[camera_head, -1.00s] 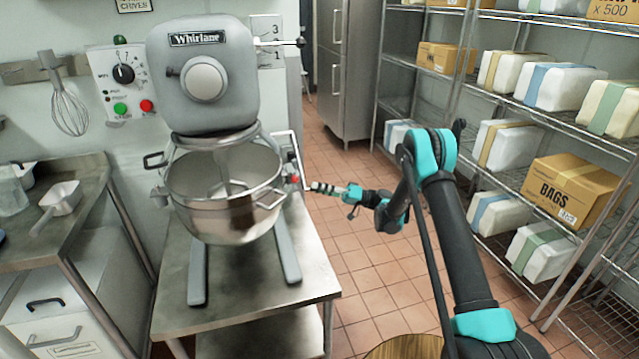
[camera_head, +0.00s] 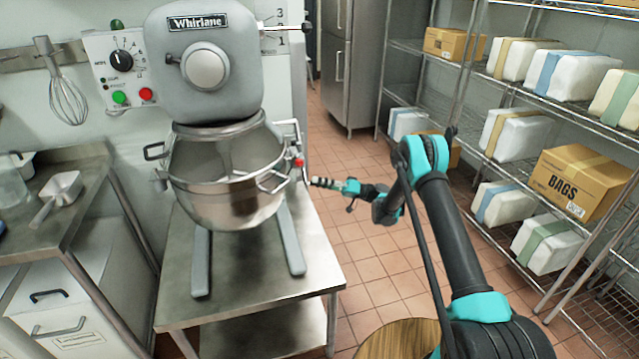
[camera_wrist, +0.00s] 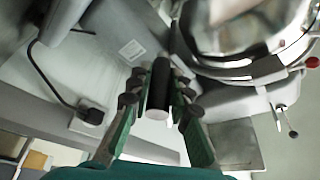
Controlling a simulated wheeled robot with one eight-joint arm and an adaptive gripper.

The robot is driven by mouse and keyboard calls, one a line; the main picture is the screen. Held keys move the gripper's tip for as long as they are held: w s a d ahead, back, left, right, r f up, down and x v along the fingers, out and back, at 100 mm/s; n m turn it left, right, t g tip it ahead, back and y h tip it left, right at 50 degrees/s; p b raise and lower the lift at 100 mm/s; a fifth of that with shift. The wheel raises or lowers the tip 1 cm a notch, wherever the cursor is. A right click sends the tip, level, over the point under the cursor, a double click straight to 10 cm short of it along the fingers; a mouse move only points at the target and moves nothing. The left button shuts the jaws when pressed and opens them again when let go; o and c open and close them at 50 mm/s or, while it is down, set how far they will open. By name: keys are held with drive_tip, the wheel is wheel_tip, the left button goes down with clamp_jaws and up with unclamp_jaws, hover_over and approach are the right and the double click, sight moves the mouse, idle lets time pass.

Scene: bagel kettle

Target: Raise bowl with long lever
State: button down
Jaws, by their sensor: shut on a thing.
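The grey mixer (camera_head: 205,28) stands on a steel table, with its steel bowl (camera_head: 222,205) under the head and the beater reaching down inside. The long lever (camera_head: 300,135) is a bent metal rod at the right side of the bowl. My gripper (camera_head: 316,182) is right of the bowl, at the lever's lower end. In the wrist view, its fingers (camera_wrist: 158,92) are closed on either side of a black cylindrical grip (camera_wrist: 158,90), which looks like the lever's handle. The bowl (camera_wrist: 240,30) also shows at the upper right there.
A red knob (camera_head: 299,163) sits close to my gripper. Wire shelves (camera_head: 500,135) with boxes and wrapped packs line the right. A side table (camera_head: 75,165) with a scoop is at the left. The tiled floor (camera_head: 365,260) between mixer and shelves is partly clear.

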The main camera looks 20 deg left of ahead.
drive_tip(key=shift+w+f, duration=0.1)
drive_tip(key=shift+w, duration=0.15)
drive_tip(key=c, duration=1.4)
unclamp_jaws()
drive_tip(key=shift+a, duration=0.1)
drive_tip(key=v, duration=1.2)
